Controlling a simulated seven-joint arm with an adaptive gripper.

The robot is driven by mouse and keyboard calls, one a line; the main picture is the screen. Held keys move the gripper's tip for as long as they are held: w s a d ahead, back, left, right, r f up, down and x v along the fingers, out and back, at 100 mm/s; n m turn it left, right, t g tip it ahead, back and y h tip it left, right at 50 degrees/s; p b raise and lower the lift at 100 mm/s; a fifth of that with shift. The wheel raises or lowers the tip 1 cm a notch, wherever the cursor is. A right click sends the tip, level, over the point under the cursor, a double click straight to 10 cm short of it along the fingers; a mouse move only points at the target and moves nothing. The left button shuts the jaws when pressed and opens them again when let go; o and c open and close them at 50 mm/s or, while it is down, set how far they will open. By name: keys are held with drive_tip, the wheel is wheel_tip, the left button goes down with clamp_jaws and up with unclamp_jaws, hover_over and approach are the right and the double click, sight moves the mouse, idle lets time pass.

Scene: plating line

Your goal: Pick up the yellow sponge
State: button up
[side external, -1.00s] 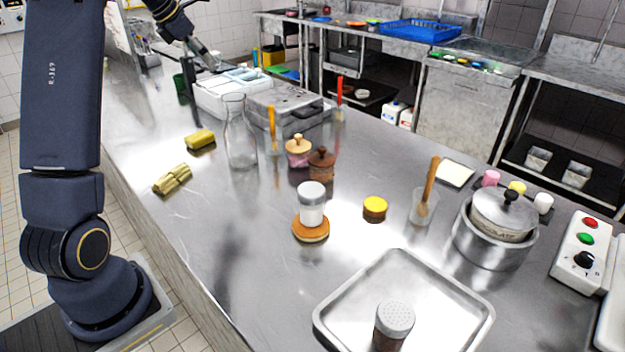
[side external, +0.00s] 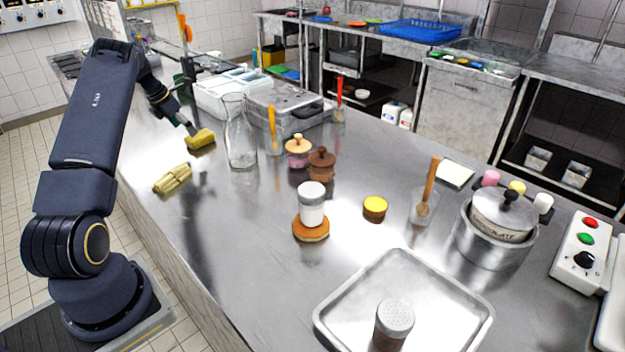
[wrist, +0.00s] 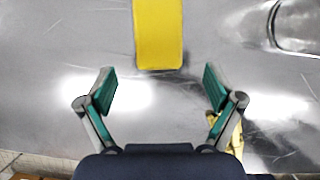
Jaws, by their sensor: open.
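The yellow sponge (side external: 201,139) lies on the steel counter in the side view, left of the glass carafe. In the wrist view the sponge (wrist: 158,34) shows at the top middle, beyond the fingertips and between their lines, its far end cut off by the frame edge. My gripper (wrist: 160,90) is open and empty, its teal pads wide apart on either side. In the side view my gripper (side external: 190,126) is just above and beside the sponge; whether they touch is hard to tell there.
A glass carafe (side external: 240,140) stands close to the right of the sponge. A pale yellow bundle (side external: 173,178) lies nearer the front edge. White containers (side external: 218,92) stand behind. Several jars, a tray (side external: 330,312) and a pot (side external: 495,250) are farther right. Bare counter surrounds the sponge's left side.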

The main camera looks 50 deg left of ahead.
sight(192, 138)
drive_tip(key=x, duration=0.5)
drive_tip(key=shift+f, duration=0.2)
drive_tip(key=c, duration=1)
